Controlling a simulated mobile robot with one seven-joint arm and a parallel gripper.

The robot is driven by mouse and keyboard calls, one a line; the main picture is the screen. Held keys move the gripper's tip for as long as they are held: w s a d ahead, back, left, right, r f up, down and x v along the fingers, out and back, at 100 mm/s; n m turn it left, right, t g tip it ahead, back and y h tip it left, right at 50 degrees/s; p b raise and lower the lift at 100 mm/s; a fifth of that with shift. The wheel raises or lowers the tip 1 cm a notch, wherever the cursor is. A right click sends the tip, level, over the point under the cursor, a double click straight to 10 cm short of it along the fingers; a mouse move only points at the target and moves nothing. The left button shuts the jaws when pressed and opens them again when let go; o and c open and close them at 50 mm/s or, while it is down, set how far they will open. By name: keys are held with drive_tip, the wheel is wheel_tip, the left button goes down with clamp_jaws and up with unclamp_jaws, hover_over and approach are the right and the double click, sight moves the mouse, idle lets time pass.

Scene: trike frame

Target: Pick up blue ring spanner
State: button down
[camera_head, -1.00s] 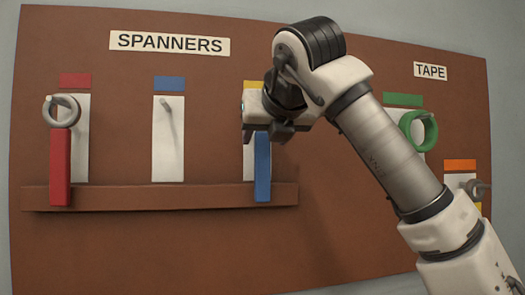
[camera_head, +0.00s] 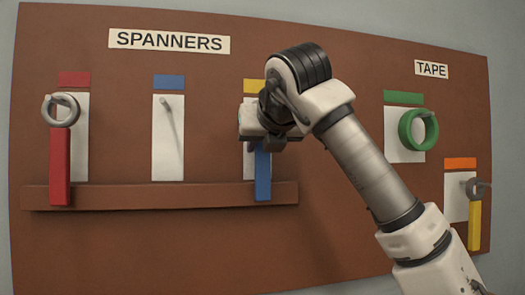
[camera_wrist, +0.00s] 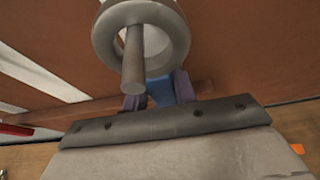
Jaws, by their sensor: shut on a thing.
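The blue ring spanner (camera_head: 263,172) hangs upright under the yellow label, its blue handle reaching down across the ledge. In the wrist view its grey ring (camera_wrist: 105,38) is around a peg (camera_wrist: 134,62), and the blue handle (camera_wrist: 160,92) sits between my fingers. My gripper (camera_head: 270,143) is shut on the handle, just below the ring. In the head view my gripper hides the ring and the peg. The blue-labelled place (camera_head: 168,140) has a bare peg.
A red-handled ring spanner (camera_head: 60,165) hangs at the left. The ledge (camera_head: 130,196) runs below the spanners. A green tape ring (camera_head: 404,130) and a yellow-handled spanner (camera_head: 474,225) hang at the right.

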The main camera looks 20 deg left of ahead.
drive_tip(key=shift+r, duration=0.8)
drive_tip(key=s+d+b, duration=0.3)
drive_tip(key=s+d, duration=0.7)
drive_tip(key=s, duration=0.5)
